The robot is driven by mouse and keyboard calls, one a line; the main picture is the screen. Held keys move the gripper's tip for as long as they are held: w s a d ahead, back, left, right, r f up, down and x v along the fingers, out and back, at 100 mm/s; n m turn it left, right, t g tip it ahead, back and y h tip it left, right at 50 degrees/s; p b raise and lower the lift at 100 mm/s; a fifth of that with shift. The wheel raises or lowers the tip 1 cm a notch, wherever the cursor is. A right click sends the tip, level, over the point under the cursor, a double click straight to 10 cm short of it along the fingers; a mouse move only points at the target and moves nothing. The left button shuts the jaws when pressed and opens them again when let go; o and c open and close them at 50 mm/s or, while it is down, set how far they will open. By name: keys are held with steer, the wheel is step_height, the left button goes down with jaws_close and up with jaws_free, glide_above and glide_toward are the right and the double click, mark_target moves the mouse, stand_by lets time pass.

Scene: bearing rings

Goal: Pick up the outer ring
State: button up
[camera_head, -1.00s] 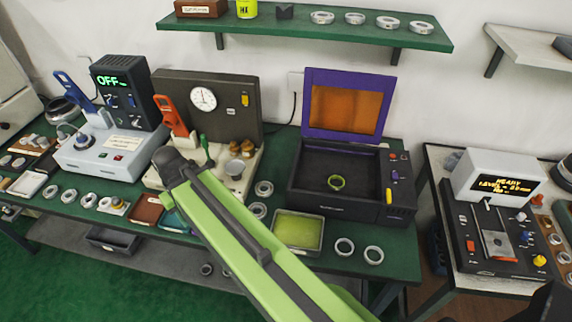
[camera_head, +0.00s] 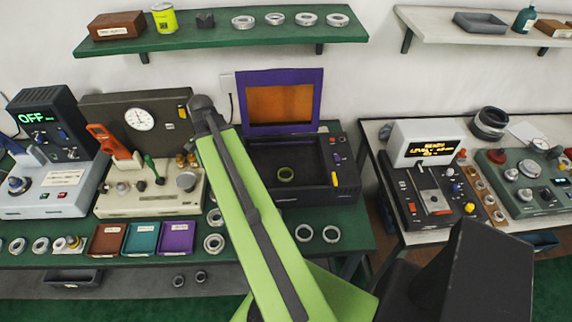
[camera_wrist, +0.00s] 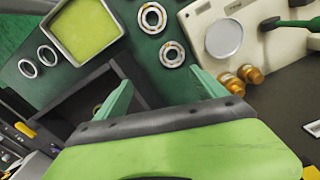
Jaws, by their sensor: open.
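Which ring is the outer ring is not marked. Two plain thin rings (camera_head: 304,232) lie side by side on the green bench, right of my arm; they also show at upper left in the wrist view (camera_wrist: 47,55). A greenish ring (camera_head: 286,174) lies inside the open black box. Two thicker bearing-like rings (camera_head: 214,243) lie left of my arm; in the wrist view they lie beyond my fingers (camera_wrist: 172,54). My gripper (camera_wrist: 163,88) is open, with nothing visible between its green fingers. In the head view, its fingers cannot be made out.
The black box (camera_head: 345,190) has a raised purple lid (camera_head: 240,105). A yellow-green tray (camera_wrist: 57,20) shows in the wrist view. A beige gauge station (camera_head: 150,203) stands to the left. Brown, teal and purple trays (camera_head: 177,238) line the bench front. A second bench (camera_head: 385,150) stands right.

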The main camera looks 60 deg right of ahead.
steer(key=s+d+r+m+p, duration=0.35)
steer(key=s+d+m, duration=0.35)
steer(key=d, duration=0.5)
step_height(320, 180, up, 2)
steer(key=m, duration=0.3)
glide_above(285, 173)
steer(key=f+b, duration=1.2)
steer(key=shift+w+d+f, duration=0.15)
steer(key=shift+w+f, duration=0.05)
steer(key=shift+f, duration=0.05)
steer(key=f+b, duration=0.5)
steer(key=shift+s+f, duration=0.2)
steer(key=shift+s, duration=0.05)
steer(key=shift+r, duration=0.2)
steer(key=c, duration=1.7)
steer(key=shift+o, duration=0.2)
step_height(285, 173, up, 5)
steer(key=p, duration=0.4)
steer(key=shift+f+p, duration=0.1)
steer(key=shift+p, duration=0.3)
steer(key=s+d+r+p, duration=0.3)
steer(key=s+r+p, duration=0.3)
steer(key=s, duration=0.5)
steer(key=shift+d, duration=0.3)
